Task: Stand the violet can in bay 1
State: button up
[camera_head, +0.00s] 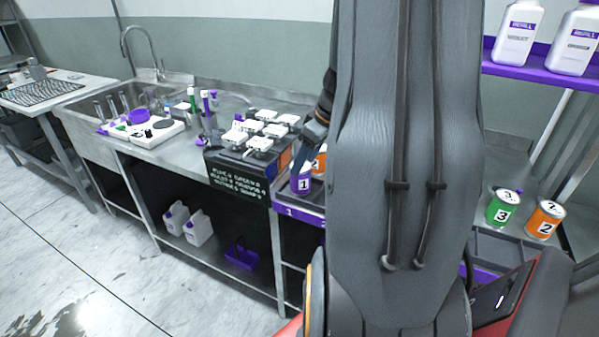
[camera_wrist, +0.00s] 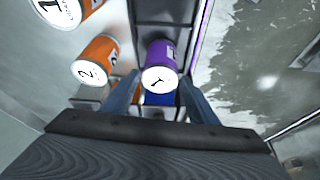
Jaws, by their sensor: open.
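The violet can (camera_head: 301,181), with a white label marked 1, stands upright at the left end of a violet-edged rack (camera_head: 297,214). A small white mark on the rack's front edge sits just below it; its digit is hard to read. In the wrist view the violet can (camera_wrist: 161,55) shows its white lid between my fingertips. My gripper (camera_wrist: 161,80) is open, with one blue-grey finger on each side of the can's lid end. Contact cannot be told. In the head view my arm hides most of the rack and part of the gripper.
An orange can (camera_head: 319,160) stands close behind the violet can; the wrist view shows an orange can (camera_wrist: 97,58) beside it. A black box with white-topped containers (camera_head: 236,168) is left of the rack. Green (camera_head: 501,209) and orange (camera_head: 545,219) cans stand at right.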

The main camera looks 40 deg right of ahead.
jog(key=v, duration=0.4)
jog(key=s+a+f+m+g, duration=0.1)
jog(key=s+a, duration=0.1)
jog(key=a, duration=0.7)
jog(key=s+a+f+m+g, duration=0.1)
jog(key=s+a+f, duration=0.1)
jog(key=a, duration=0.8)
jog(key=s+a+f+m+g+h, duration=0.1)
jog(key=s+a, duration=0.1)
jog(key=a, duration=0.8)
jog(key=shift+s+a+f, duration=0.15)
jog(key=shift+s, duration=0.15)
